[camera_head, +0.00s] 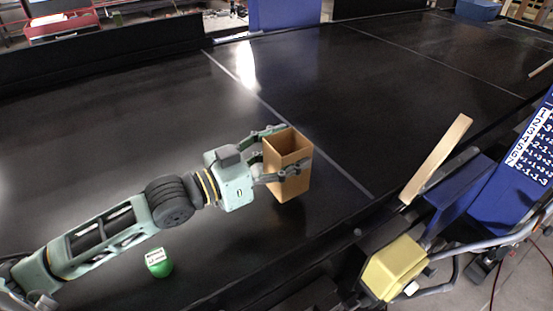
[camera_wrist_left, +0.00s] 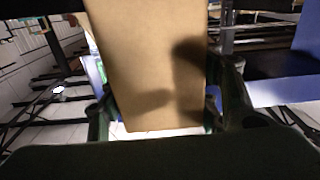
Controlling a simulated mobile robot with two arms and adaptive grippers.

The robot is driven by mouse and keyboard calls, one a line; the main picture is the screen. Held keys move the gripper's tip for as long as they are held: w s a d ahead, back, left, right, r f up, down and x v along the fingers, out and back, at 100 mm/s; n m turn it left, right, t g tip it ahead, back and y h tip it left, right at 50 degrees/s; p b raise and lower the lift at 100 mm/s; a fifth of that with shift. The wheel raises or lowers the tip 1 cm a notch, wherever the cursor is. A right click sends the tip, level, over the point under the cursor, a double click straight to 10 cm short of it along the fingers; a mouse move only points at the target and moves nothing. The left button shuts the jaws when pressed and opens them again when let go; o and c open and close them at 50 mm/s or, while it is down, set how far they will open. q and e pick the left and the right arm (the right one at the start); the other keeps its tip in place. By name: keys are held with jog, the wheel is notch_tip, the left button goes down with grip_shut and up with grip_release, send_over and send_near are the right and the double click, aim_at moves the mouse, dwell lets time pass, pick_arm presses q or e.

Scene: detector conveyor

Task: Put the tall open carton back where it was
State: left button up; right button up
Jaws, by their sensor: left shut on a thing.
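The tall open carton (camera_head: 288,152) is brown with an open top, and it stands roughly upright over the black conveyor in the head view. My left gripper (camera_head: 279,156) is shut on it, with one finger along its far side and one along its near side. In the left wrist view the carton (camera_wrist_left: 150,65) fills the middle between the two dark fingers of the left gripper (camera_wrist_left: 165,112). I cannot tell whether its base touches the belt. My right gripper is not in view.
A green round object with a white label (camera_head: 158,262) sits on the conveyor (camera_head: 110,120) below my left arm. A yellow box-shaped device (camera_head: 396,268) and a blue panel with white writing (camera_head: 530,150) are at the right. A blue container (camera_head: 478,10) is at the far right. The belt behind the carton is clear.

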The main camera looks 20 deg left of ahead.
pick_arm(q)
jog(key=f, duration=0.2)
jog(key=d+f, duration=0.1)
jog(key=shift+s, duration=0.25)
jog(key=shift+w+a+f, duration=0.2)
jog(key=shift+w+a, duration=0.05)
jog(key=shift+w, duration=0.05)
jog(key=o, duration=1)
jog(key=shift+s+a, duration=0.1)
jog(key=shift+a, duration=0.05)
jog(key=shift+o, duration=0.8)
jog(key=shift+s+r, duration=0.1)
jog(key=shift+s, duration=0.05)
jog(key=shift+a+f, duration=0.2)
jog(key=b+v, duration=0.2)
jog(key=v, duration=0.3)
jog(key=shift+s, duration=0.2)
jog(key=shift+s+a, duration=0.45)
jog(key=shift+s, duration=0.05)
jog(key=shift+b+v, duration=0.35)
jog(key=shift+v, duration=0.65)
jog(key=shift+p+v, duration=0.35)
jog(key=shift+v, duration=1.05)
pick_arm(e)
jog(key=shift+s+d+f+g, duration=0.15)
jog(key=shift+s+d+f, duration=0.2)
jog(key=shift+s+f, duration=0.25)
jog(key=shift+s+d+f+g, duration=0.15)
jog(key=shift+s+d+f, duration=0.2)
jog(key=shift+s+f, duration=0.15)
